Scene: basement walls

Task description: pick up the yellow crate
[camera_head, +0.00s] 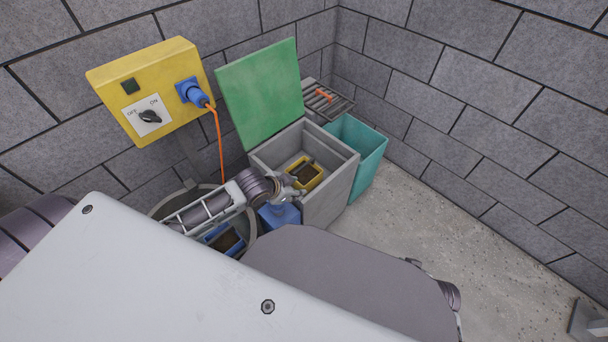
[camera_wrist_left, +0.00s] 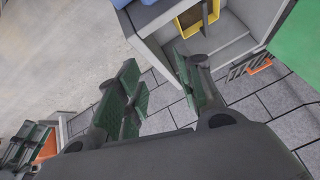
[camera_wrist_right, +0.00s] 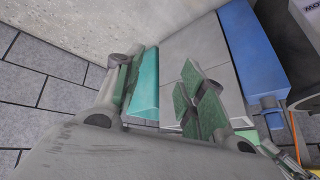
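The yellow crate (camera_head: 318,185) sits inside an open grey box, with something dark in it. In the left wrist view the yellow crate (camera_wrist_left: 184,26) shows at the top, in the grey box (camera_wrist_left: 250,12), beyond my fingertips. My left gripper (camera_head: 288,194) is at the near left side of the box, beside the crate in the picture. The left wrist view shows this gripper (camera_wrist_left: 158,78) open, with nothing between its fingers. My right gripper (camera_wrist_right: 160,72) is open and empty; the teal bin and the grey box's outside show beyond it.
The green lid (camera_head: 262,90) stands open behind the box. A teal bin (camera_head: 370,150) stands right of it. A blue crate (camera_head: 217,232) lies in a round container at left. A yellow switch box (camera_head: 110,82) with an orange cable hangs above.

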